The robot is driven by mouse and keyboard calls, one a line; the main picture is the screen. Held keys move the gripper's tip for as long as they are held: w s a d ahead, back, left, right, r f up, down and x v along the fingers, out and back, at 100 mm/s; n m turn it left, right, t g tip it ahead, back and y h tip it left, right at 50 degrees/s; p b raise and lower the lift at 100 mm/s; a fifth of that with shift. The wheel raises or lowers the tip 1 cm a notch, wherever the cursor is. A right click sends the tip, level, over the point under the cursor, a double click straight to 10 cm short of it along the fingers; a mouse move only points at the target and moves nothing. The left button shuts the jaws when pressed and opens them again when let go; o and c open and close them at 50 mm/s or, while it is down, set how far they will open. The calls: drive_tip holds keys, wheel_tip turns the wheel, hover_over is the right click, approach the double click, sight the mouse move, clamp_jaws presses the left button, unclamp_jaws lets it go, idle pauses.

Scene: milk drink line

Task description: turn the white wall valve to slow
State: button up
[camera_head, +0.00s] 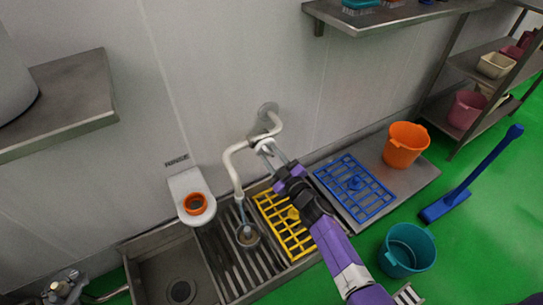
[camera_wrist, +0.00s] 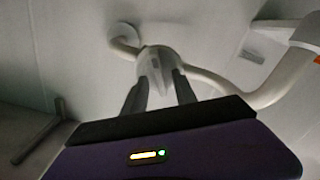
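The white wall valve (camera_head: 265,145) sits on a bent white pipe against the grey wall, near the middle of the head view. In the wrist view its rounded white body (camera_wrist: 158,62) is straight ahead. My gripper (camera_head: 266,151) reaches the valve from the lower right. In the wrist view my gripper's (camera_wrist: 160,80) two grey fingers stand close against either side of the valve's handle. It appears shut on the handle. The valve's setting marks are not readable, so I cannot tell its position.
The white pipe (camera_head: 230,160) bends down towards the grated sink (camera_head: 225,270). A white wall bracket with an orange ring (camera_head: 195,203) is on the left. An orange bucket (camera_head: 403,146) stands to the right.

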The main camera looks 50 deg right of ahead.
drive_tip(key=p+v, duration=0.1)
drive_tip(key=v, duration=0.6)
drive_tip(key=shift+s, duration=0.4)
drive_tip(key=shift+a, duration=0.1)
